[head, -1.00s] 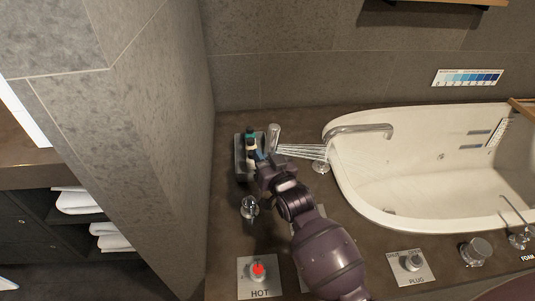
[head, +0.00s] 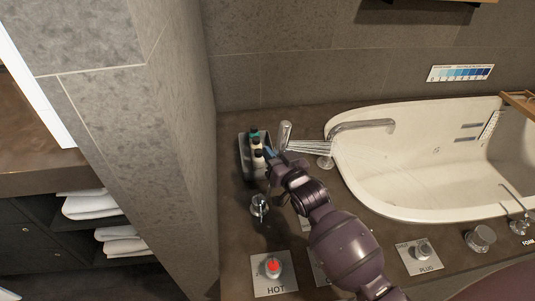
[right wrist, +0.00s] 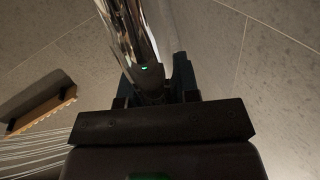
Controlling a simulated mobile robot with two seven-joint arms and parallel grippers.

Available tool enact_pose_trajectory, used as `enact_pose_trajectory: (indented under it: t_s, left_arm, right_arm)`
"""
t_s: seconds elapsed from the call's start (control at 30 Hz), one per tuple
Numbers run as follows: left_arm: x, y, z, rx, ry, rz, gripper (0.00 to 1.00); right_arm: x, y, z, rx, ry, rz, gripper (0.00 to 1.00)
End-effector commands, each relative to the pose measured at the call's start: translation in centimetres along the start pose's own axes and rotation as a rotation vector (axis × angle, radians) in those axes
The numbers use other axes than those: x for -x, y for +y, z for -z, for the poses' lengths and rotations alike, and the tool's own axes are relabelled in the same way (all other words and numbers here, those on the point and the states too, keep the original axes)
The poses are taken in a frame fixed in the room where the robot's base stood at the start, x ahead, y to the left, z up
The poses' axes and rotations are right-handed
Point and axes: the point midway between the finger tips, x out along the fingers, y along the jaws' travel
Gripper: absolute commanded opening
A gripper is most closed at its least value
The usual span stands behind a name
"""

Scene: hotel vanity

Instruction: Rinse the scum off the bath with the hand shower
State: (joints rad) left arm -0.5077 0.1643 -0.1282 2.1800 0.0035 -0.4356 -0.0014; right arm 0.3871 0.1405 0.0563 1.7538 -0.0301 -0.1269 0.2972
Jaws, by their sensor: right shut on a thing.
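My right gripper (head: 277,158) is shut on the chrome hand shower (head: 285,134), which stands roughly upright beside a tray of bottles. Pale water jets (head: 311,147) run from the shower to the right, towards the tap and the bath's left rim. The right wrist view shows the shower's shiny handle (right wrist: 128,32) between the fingers (right wrist: 158,88), with spray lines at left. The white bath (head: 372,204) lies to the right of the gripper. A few small dark marks show inside it; I cannot tell whether they are scum. My left gripper is out of view.
The dark tray (head: 244,160) holds several bottles left of the gripper. A curved tap (head: 360,126) reaches over the bath. A small chrome fitting (head: 260,206), a red-topped HOT control (head: 273,267) and a PLUG knob (head: 422,250) stand on the counter. A stone wall rises at left.

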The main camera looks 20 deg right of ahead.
Motion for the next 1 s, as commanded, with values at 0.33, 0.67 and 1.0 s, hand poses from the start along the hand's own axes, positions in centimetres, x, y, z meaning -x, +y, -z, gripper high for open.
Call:
enact_pose_trajectory:
  t_s: [0.33,0.67,1.0]
  left_arm:
    - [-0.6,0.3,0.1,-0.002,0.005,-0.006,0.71]
    - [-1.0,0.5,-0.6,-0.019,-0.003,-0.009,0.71]
    - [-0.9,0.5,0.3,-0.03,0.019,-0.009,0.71]
  right_arm:
    - [-0.3,-1.7,-1.2,0.045,-0.009,-0.026,0.0]
    - [-0.9,-4.1,-2.5,0.122,-0.023,-0.066,0.0]
    - [-1.1,-5.0,-2.6,0.15,-0.027,-0.08,0.0]
